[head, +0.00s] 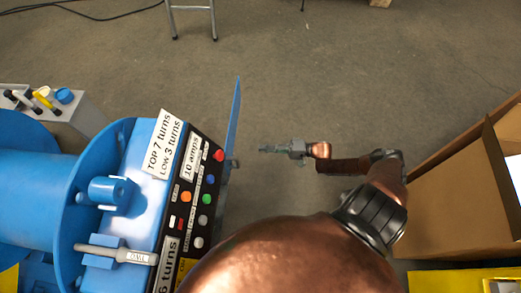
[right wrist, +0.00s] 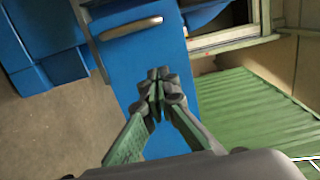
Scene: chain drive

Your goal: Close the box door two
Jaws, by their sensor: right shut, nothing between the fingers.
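A blue door panel (head: 234,120) stands out from the right side of the blue machine box in the head view, seen nearly edge-on. It looks open. A small grey handle (head: 235,163) shows on its right side. In the right wrist view the blue door (right wrist: 165,60) fills the middle, with a silver handle (right wrist: 131,28) near its top. My right gripper (head: 265,150) is to the right of the door, pointing at it, with a visible gap in the head view. Its fingertips (right wrist: 159,88) are together and empty, below the handle in the wrist picture. My left gripper is not in view.
The box's black control panel (head: 200,190) with coloured buttons and labels lies just left of the door. A blue drum (head: 40,190) is farther left. A cardboard box (head: 470,175) stands at the right. Bare floor (head: 300,80) lies beyond the door and gripper.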

